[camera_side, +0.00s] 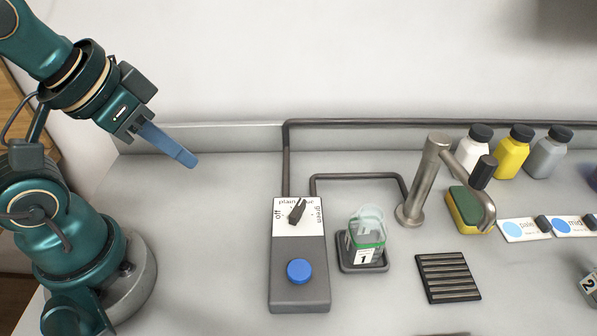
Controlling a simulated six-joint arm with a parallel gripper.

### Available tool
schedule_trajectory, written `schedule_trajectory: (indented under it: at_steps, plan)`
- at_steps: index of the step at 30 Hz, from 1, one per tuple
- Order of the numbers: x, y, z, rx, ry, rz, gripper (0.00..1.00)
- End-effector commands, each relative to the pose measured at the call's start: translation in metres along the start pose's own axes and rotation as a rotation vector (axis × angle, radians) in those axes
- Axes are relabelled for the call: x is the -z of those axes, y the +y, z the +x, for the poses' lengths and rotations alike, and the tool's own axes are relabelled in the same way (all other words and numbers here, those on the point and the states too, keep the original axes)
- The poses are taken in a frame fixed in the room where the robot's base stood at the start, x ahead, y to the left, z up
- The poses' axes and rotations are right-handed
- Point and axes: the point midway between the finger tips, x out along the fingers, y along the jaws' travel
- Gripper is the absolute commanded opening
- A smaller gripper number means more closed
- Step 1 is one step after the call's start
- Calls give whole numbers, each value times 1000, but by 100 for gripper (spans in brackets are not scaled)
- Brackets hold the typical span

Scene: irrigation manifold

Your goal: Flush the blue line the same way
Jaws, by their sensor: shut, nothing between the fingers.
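The manifold box (283,295) stands on the bench with a white dial plate marked off, plain, a partly covered word ending "ue", and green. Its dark selector knob (297,212) has its narrow end towards the top, over the start of the "ue" word. A blue button (299,271) sits below the dial. A clear cup (369,220) with a green band and a label "1" stands on a small dark tray (363,268) right of the box. My gripper (191,160) is shut and empty, raised at upper left, apart from everything.
Dark pipes (345,177) run behind the box to a metal tap (413,190). A slotted drain (447,277), a sponge (465,210), several bottles (512,153) and colour cards (524,230) lie right. A container marked "2" (590,285) is cut by the right edge. Bench left of the box is clear.

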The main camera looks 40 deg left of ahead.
Motion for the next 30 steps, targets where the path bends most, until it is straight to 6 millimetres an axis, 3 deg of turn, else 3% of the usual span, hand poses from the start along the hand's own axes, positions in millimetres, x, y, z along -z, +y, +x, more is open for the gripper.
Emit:
schedule_trajectory:
  at_steps: [26, 30]
  plan:
    - [0, 0, 0, 0, 1, -9, 0]
    - [16, -9, 0, 39, 82, -49, 0]
